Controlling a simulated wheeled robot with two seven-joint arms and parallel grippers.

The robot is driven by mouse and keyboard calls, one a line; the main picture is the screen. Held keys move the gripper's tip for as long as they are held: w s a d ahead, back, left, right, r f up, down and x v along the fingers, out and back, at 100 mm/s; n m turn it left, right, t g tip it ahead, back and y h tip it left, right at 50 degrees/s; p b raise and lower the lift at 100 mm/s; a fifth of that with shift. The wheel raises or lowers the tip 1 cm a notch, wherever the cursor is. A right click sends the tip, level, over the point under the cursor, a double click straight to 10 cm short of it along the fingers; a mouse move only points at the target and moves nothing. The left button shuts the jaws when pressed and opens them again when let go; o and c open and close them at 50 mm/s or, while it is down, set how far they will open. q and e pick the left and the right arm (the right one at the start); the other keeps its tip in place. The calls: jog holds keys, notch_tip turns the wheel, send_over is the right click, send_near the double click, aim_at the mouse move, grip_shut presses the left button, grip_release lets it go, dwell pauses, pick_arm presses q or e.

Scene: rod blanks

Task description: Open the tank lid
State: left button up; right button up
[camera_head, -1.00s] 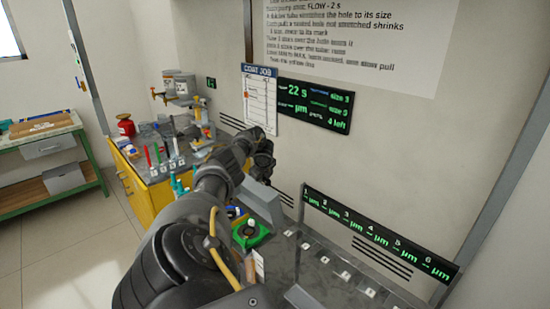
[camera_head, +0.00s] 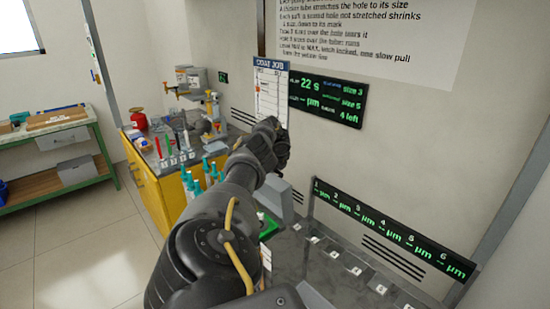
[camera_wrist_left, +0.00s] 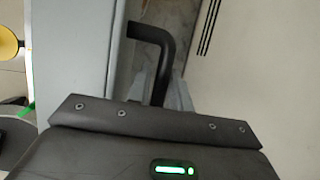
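The left gripper (camera_head: 270,142) is at the end of my dark arm, in front of the wall below the clipboard, beyond the bench's grey panel. A slanted grey panel (camera_head: 280,198), which looks like the tank lid, stands just below it, partly hidden by my forearm. In the left wrist view the smooth grey panel (camera_wrist_left: 75,55) fills the left side, and a black bent handle (camera_wrist_left: 160,45) sticks out from its edge. The handle runs down between pale grey finger parts of my gripper (camera_wrist_left: 160,98). Whether they are clamped on it is hidden. My right gripper is in no view.
A yellow cabinet (camera_head: 165,190) with pens and bottles stands left of my arm. A green holder (camera_head: 268,226) is partly behind my forearm. A row of numbered displays (camera_head: 390,232) stands along the bench at right. The wall is close behind the gripper.

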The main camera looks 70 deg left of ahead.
pick_arm(q)
jog(key=o, duration=0.3)
jog(key=shift+w+r, duration=0.1)
jog(key=shift+d+r, duration=0.1)
jog(key=shift+r, duration=0.2)
jog(key=p+v, duration=0.2)
jog(key=v, duration=0.8)
jog(key=shift+f, duration=0.1)
